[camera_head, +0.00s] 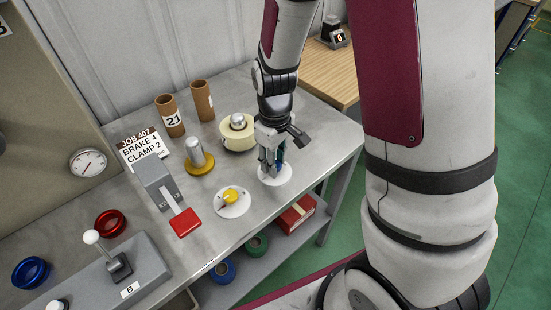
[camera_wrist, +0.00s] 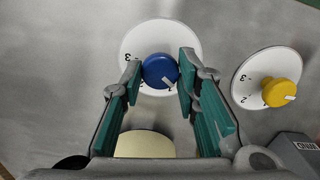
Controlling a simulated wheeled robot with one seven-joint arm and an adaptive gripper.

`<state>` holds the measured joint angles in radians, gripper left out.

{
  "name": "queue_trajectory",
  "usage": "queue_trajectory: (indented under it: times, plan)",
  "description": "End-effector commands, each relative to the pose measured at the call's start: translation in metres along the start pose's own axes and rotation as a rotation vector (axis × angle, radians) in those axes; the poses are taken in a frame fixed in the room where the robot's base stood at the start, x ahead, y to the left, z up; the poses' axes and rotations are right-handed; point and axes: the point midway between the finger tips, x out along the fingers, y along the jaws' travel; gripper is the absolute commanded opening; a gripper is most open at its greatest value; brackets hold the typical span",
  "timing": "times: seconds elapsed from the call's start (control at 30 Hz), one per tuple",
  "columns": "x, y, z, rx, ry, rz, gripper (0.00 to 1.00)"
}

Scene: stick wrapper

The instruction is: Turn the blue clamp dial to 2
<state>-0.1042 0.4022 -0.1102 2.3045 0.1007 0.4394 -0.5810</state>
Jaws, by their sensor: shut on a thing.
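The blue clamp dial (camera_wrist: 159,71) sits on a round white scale plate (camera_wrist: 150,30) in the wrist view. My gripper (camera_wrist: 160,68) is shut on the dial, one teal-padded finger on each side. The dial's white pointer mark is toward the lower right of the picture, near a numeral at the plate's lower edge that is partly hidden. In the head view my gripper (camera_head: 271,160) points down over the white plate (camera_head: 283,179) and hides most of the dial.
A yellow dial (camera_head: 231,195) on its own white plate is beside it. A tape roll (camera_head: 238,138), a brass-based post (camera_head: 198,160), a grey red-ended lever (camera_head: 170,195) and a job card (camera_head: 143,149) reading BRAKE 4, CLAMP 2 stand nearby. The bench's right end is clear.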

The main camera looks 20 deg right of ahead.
Motion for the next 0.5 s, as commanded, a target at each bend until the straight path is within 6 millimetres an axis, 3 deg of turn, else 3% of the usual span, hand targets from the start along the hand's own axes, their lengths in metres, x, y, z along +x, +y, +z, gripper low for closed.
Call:
queue_trajectory:
  times: [0.5]
  plan:
    - [-0.0015,-0.0011,0.0004,0.488,0.0,0.0,0.01]
